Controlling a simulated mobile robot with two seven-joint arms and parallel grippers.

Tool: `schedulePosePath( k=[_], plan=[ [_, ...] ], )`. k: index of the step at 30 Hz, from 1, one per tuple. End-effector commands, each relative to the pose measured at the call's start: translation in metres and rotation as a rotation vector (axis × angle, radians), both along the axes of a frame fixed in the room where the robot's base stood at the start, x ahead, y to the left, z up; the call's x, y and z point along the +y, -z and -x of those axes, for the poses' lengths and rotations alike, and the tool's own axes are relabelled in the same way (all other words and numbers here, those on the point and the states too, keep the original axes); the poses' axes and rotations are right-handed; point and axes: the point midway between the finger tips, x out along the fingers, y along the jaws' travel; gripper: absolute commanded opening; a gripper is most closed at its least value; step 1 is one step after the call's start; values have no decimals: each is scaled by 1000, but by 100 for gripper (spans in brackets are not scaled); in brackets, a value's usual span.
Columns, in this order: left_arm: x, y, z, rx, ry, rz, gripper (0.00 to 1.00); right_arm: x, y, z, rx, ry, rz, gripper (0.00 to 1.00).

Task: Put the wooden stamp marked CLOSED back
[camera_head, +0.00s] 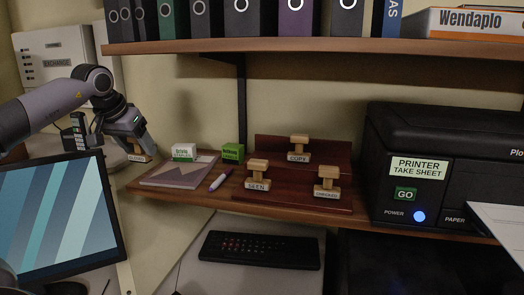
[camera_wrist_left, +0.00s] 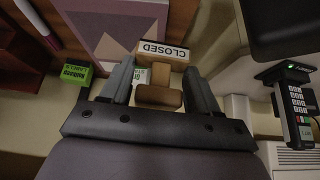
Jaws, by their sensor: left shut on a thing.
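The wooden stamp marked CLOSED (camera_wrist_left: 164,50) is held in my left gripper (camera_wrist_left: 160,82), with its wooden handle between the two fingers. In the head view my left gripper (camera_head: 138,138) is at the left end of the wooden shelf, and the stamp (camera_head: 139,157) shows just below the fingers, left of the notebook. A dark red-brown stepped stand (camera_head: 290,192) sits to the right on the shelf. It bears the COPY stamp (camera_head: 299,148) on its upper step, and the SEEN stamp (camera_head: 257,174) and the stamp seemingly marked CHECKED (camera_head: 327,181) on its lower step.
A notebook (camera_head: 178,173), a pen (camera_head: 218,182) and two small boxes, one white-and-green (camera_head: 184,152) and one green (camera_head: 232,153), lie between gripper and stand. A monitor (camera_head: 60,220) is below my left arm. A black printer (camera_head: 440,165) stands right. Binders fill the upper shelf (camera_head: 300,45).

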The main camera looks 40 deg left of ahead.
Motion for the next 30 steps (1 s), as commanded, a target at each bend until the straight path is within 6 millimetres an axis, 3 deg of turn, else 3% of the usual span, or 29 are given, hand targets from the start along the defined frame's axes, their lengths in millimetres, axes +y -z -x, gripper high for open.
schedulePosePath(
  k=[15,30],
  plan=[
    [-81,-5,-100,-3,9,5,41,-3,-56,2,1,0,10,43],
    [-149,-3,-185,-3,5,4,41,-3,-84,2,-2,1,9,43]
  ],
)
